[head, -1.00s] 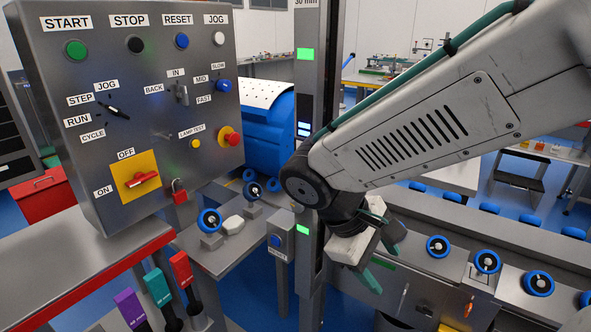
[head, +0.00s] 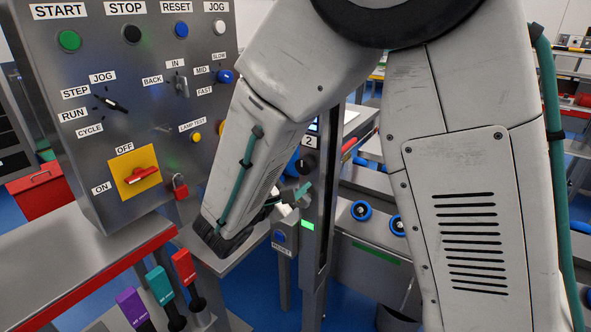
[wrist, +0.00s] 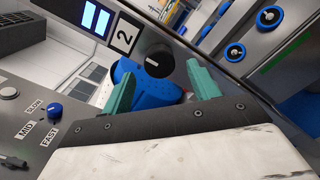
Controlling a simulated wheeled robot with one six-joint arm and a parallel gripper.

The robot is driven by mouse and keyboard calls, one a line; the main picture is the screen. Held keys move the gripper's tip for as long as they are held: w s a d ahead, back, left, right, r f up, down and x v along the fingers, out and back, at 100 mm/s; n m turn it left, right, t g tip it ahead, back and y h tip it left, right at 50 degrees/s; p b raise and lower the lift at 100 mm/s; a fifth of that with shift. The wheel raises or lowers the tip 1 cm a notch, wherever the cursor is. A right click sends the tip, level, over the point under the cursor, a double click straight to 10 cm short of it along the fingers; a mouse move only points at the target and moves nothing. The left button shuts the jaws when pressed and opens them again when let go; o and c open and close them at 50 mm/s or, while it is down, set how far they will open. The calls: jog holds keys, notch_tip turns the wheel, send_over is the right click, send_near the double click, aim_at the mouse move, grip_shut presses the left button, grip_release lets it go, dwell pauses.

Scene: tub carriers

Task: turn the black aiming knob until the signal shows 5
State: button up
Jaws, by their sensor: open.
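The black aiming knob (wrist: 153,60), round with a white pointer line, is on the dark post beside the label "2" (wrist: 123,37). In the head view the knob (head: 306,164) shows below a "2" label, right of my forearm. The signal display (wrist: 95,18) is lit with two light-blue bars; its top edge is cut off. In the head view it is mostly hidden behind my arm. My gripper (wrist: 161,82) has its two green fingers spread and empty. The knob appears ahead, between the fingertips but apart from them. In the head view my gripper (head: 290,193) is partly hidden.
The grey control panel (head: 140,60) with buttons and switches stands close at left of my arm. A RESET box (head: 282,240) stands below my gripper.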

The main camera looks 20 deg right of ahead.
aim_at(301, 168)
jog(key=shift+x, duration=1.95)
jog(key=c, duration=1)
jog(key=shift+o, duration=0.2)
jog(key=shift+a, duration=0.35)
jog(key=shift+d, duration=0.15)
jog(key=shift+n, duration=0.3)
